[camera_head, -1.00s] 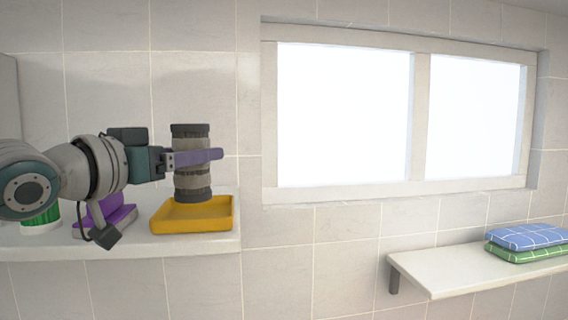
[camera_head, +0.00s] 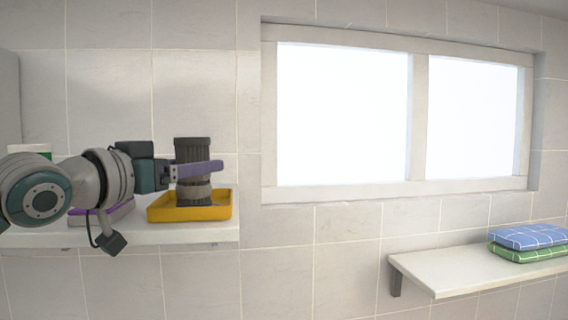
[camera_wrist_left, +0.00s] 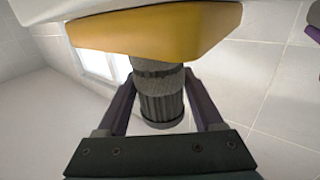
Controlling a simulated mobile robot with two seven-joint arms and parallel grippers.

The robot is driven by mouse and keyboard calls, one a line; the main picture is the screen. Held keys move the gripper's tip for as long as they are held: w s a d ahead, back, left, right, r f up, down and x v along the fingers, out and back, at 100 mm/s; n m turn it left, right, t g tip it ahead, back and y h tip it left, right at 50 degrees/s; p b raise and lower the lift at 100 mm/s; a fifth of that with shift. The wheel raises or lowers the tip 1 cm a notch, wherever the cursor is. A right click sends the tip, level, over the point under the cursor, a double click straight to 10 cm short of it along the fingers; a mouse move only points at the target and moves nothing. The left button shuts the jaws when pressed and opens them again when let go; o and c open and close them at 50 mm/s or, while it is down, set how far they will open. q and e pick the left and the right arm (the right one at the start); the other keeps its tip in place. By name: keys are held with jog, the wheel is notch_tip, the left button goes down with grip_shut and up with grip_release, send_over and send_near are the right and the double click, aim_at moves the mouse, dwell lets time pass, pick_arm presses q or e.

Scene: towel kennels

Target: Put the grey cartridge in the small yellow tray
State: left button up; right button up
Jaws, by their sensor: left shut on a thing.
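The grey cartridge (camera_head: 193,150) is a dark, ribbed upright cylinder with a lighter band low on it. My left gripper (camera_head: 197,170) is shut on its middle from the left in the head view. Its lower end is inside the small yellow tray (camera_head: 189,213), behind the front wall; I cannot tell whether it touches the tray floor. In the left wrist view, the cartridge (camera_wrist_left: 160,98) stands between my left gripper's fingers (camera_wrist_left: 165,100), and the yellow tray (camera_wrist_left: 155,30) hides its lower end. My right gripper is not in view.
The tray sits near the right end of a white wall shelf (camera_head: 140,234). A purple item (camera_head: 122,208) is partly hidden behind my left arm; a green and white item (camera_head: 30,152) is further left. A lower shelf (camera_head: 440,275) holds folded blue (camera_head: 530,236) and green (camera_head: 528,253) towels.

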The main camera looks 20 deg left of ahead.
pick_arm(q)
jog(key=o, duration=1.5)
jog(key=shift+s+f, duration=0.15)
jog(key=shift+s, duration=0.1)
jog(key=s+b, duration=0.1)
jog(key=s, duration=0.1)
jog(key=s+b, duration=0.2)
jog(key=s, duration=0.1)
jog(key=s+b, duration=0.2)
jog(key=shift+s+a+f, duration=0.1)
jog(key=shift+s+a, duration=0.25)
jog(key=shift+s+r, duration=0.25)
jog(key=shift+s, duration=0.6)
jog(key=shift+a, duration=0.1)
